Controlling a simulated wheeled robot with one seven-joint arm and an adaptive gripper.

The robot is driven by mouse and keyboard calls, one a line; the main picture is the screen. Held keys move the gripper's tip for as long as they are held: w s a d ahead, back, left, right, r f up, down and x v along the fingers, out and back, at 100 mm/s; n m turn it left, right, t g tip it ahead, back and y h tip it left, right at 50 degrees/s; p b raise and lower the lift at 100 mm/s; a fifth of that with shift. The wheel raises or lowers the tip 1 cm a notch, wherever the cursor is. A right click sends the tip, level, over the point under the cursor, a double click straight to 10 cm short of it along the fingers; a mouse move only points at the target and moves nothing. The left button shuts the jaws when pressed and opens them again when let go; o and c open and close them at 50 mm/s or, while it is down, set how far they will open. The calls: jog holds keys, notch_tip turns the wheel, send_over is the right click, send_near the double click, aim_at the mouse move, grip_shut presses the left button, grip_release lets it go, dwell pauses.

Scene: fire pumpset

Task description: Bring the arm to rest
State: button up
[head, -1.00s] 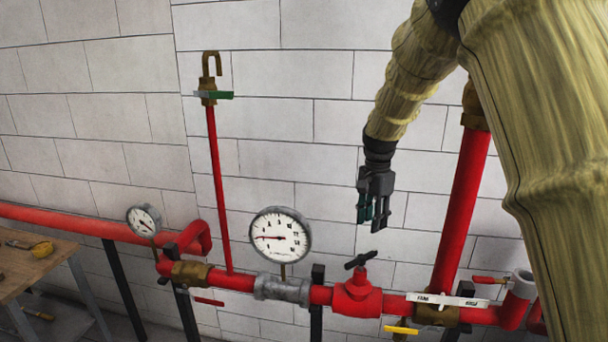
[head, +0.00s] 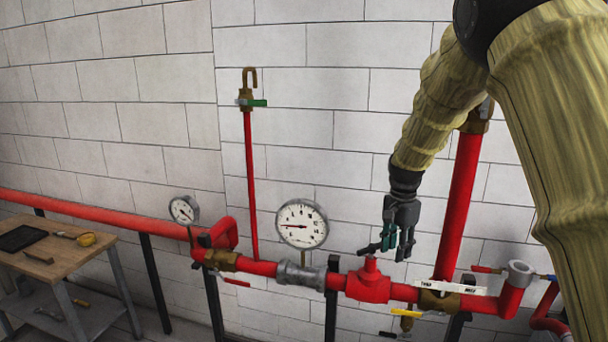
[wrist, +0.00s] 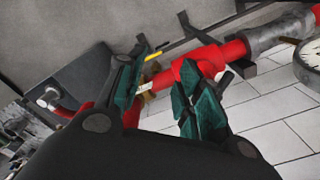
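My gripper (head: 401,252) hangs fingers-down at the end of my arm, in front of the pipework. It is just right of the red valve (head: 368,284) with the black handle (head: 371,247) on top. In the wrist view, my gripper (wrist: 160,92) has its two green-padded fingers apart, with nothing held between them. The red valve (wrist: 190,72) shows beyond the fingers, and its handle is partly hidden by the right finger. I cannot tell whether the gripper touches the handle.
A large gauge (head: 302,224) and a small gauge (head: 184,210) stand on the red pipe (head: 110,217). A thick red riser (head: 460,200) is right of my gripper. A wooden table (head: 62,262) with tools stands at left. The wall above the pipe is mostly clear.

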jog(key=s+d+f+n+b, duration=0.1)
jog(key=s+f+n+b, duration=0.35)
jog(key=f, duration=1.25)
jog(key=s+f+b, duration=0.1)
jog(key=s+f, duration=0.7)
jog(key=f, duration=0.9)
jog(key=s+f+n+b, duration=0.3)
jog(key=s+f+b, duration=0.1)
jog(key=s+f, duration=1.35)
jog(key=s+a+f+n+b, duration=0.1)
jog(key=s+f+n, duration=0.1)
jog(key=s, duration=0.7)
jog(key=s+a+f+n+b, duration=0.1)
jog(key=s+f, duration=0.3)
jog(key=s, duration=0.5)
jog(key=shift+s+a+f+n+b, duration=0.25)
jog(key=shift+s+f+n+b, duration=0.05)
jog(key=shift+n+b, duration=0.2)
